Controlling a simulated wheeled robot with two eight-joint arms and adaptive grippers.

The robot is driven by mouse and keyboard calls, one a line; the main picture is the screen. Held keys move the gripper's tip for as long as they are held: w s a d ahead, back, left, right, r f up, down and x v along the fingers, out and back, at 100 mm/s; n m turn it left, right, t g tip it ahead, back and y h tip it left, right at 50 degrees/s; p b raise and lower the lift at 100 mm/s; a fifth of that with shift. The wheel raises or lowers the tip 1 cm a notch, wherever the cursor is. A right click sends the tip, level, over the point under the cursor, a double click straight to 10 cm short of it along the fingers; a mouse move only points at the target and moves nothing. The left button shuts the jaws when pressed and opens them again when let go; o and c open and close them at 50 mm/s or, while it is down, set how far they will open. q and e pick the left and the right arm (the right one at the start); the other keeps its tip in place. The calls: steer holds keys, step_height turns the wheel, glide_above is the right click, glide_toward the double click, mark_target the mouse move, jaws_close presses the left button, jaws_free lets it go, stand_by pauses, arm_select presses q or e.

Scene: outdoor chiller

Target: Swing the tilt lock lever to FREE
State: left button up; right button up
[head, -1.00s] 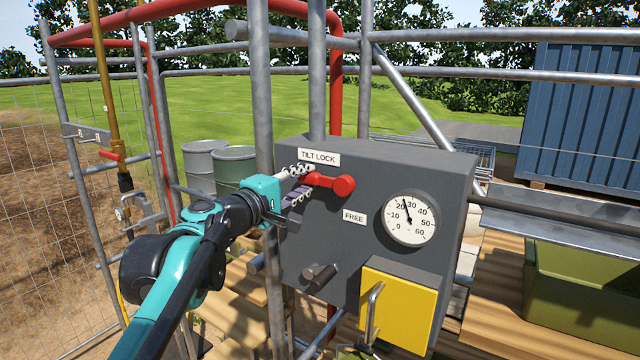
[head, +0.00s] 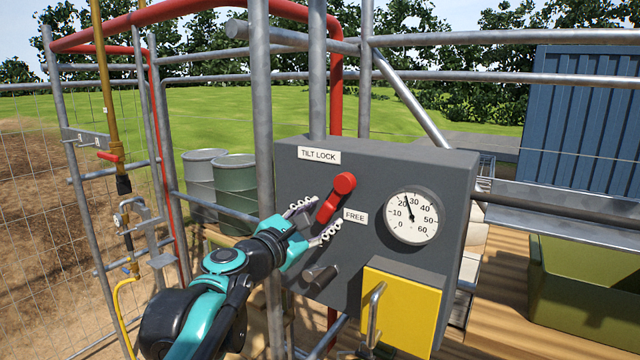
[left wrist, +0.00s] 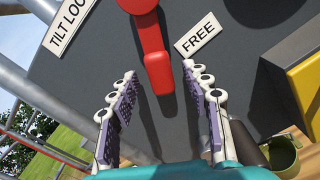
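The red tilt lock lever (head: 334,198) is on the grey panel box. Its round pivot is at the upper right and its arm slants down and left. The TILT LOCK label (head: 319,155) is above it, and the FREE label (head: 355,216) is just right of its lower end. My left gripper (head: 318,217) is at the lever's lower end, with its fingers apart. In the left wrist view the red lever (left wrist: 158,60) reaches down between the two fingertips, with a gap visible on each side. My right gripper is not in view.
A round gauge (head: 411,216) is right of the lever. A dark cylindrical knob (head: 319,277) and a yellow box (head: 401,308) with a metal handle are below. A vertical scaffold pole (head: 263,120) stands close left of the panel.

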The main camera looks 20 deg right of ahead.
arm_select(q)
steer(key=o, duration=0.5)
steer(key=v, duration=0.7)
steer(key=shift+p, duration=0.3)
